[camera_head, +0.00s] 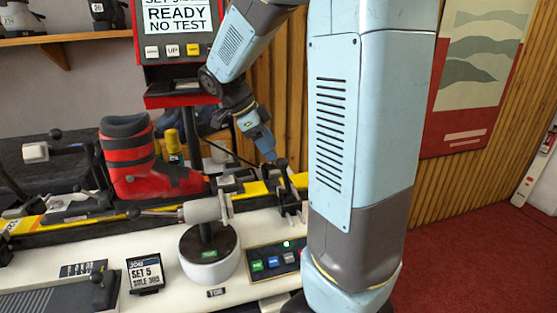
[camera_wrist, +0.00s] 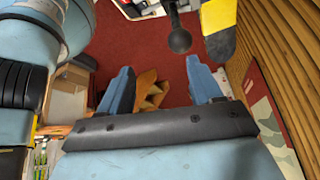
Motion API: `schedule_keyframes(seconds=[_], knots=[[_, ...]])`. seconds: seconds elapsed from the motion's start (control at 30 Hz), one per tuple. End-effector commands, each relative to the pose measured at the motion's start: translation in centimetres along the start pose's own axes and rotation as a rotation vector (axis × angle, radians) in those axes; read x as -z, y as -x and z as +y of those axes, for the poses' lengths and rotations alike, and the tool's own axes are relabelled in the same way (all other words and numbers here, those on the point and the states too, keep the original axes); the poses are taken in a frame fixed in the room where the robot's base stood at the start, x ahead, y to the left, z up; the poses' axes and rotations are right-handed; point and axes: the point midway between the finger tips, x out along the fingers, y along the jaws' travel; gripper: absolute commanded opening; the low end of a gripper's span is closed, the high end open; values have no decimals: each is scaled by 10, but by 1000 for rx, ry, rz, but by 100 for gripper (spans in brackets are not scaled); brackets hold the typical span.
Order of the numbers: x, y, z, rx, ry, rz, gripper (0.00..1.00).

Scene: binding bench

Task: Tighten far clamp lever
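A black clamp with a lever and round knob (camera_head: 282,163) stands at the right end of the yellow ski (camera_head: 250,190). My gripper (camera_head: 268,156) is just above and left of that knob. In the wrist view a black ball knob on a stem (camera_wrist: 179,40) shows beyond my blue fingers (camera_wrist: 160,85), at the top, next to the yellow ski tip (camera_wrist: 219,18). The fingers are apart with nothing between them. I cannot tell whether they touch the knob in the head view. Another black-knobbed lever (camera_head: 56,135) is at the far left.
A red boot (camera_head: 140,165) stands on the ski. A white post with a grey cylinder (camera_head: 208,255) and a button panel (camera_head: 272,261) are in front. A red-framed display (camera_head: 180,28) reading "READY NO TEST" rises behind. Red floor (camera_head: 470,230) is free at right.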

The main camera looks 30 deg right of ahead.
Motion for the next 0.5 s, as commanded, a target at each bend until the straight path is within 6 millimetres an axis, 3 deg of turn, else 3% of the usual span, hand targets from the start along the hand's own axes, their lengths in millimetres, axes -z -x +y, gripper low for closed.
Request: schedule_keyframes(seconds=[0.2,0.5], knots=[[-2,22,-5,4,0,-1,64],[-2,26,-6,4,0,0,64]])
